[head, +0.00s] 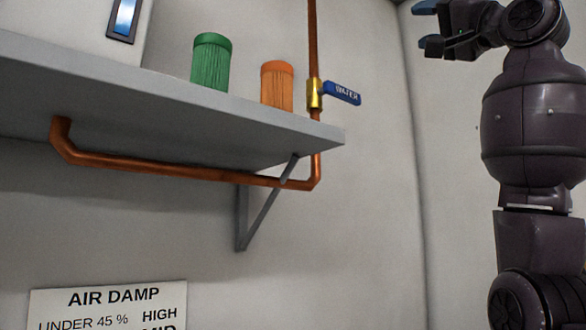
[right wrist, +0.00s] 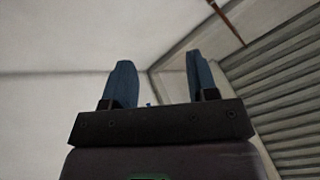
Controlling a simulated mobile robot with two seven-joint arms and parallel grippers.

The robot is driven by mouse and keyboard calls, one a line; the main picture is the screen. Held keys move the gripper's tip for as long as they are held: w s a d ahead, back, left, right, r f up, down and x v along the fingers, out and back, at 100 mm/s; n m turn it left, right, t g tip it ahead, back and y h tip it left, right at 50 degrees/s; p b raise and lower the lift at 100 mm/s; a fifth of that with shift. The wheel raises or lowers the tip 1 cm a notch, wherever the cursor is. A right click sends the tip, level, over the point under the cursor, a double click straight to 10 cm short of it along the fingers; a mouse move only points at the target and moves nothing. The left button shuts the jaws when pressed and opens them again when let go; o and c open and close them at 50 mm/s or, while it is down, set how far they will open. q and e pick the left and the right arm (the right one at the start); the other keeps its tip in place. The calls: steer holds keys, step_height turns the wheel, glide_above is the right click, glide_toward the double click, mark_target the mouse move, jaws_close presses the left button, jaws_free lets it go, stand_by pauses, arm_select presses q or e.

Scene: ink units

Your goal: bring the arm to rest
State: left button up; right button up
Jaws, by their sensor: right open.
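My right arm stands raised at the right side of the head view. Its gripper (head: 428,26) is at the upper right, with its blue-tipped fingers pointing left, apart from the shelf and the valve. In the right wrist view the two blue fingers (right wrist: 162,85) are spread with nothing between them, so the gripper is open and empty. My left gripper is not in view.
A grey shelf (head: 180,100) on a bracket (head: 258,210) holds a green ribbed container (head: 211,65) and an orange one (head: 277,87). A copper pipe (head: 170,167) has a blue-handled WATER valve (head: 341,93). An AIR DAMP sign (head: 105,308) is below. A slatted shutter (right wrist: 285,95) shows.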

steer(key=w+f+t+h, duration=0.4)
steer(key=w+f+h, duration=0.2)
steer(key=w+f, duration=0.7)
step_height(320, 180, down, 44)
steer(key=w+d+n+g+h, duration=0.1)
steer(key=w+n+g+h, duration=0.15)
steer(key=n+h, duration=0.2)
steer(key=s+f+g+h, duration=0.1)
steer(key=s+f, duration=0.3)
steer(key=f, duration=0.5)
steer(key=s+d+f+g+h, duration=0.15)
steer(key=s+f, duration=0.25)
steer(key=f, duration=0.6)
steer(key=s+f+g, duration=0.1)
steer(key=s+f, duration=0.4)
steer(key=f, duration=0.4)
steer(key=s+d+f+m+g+h, duration=0.1)
steer(key=s+f+g, duration=0.5)
steer(key=s+f, duration=1.4)
steer(key=shift+s+d+m+h, duration=0.3)
steer(key=shift+s+d+m, duration=0.25)
steer(key=shift+s+m, duration=0.55)
steer(key=shift+s+f, duration=0.1)
steer(key=shift+c, duration=1)
steer(key=shift+a, duration=0.1)
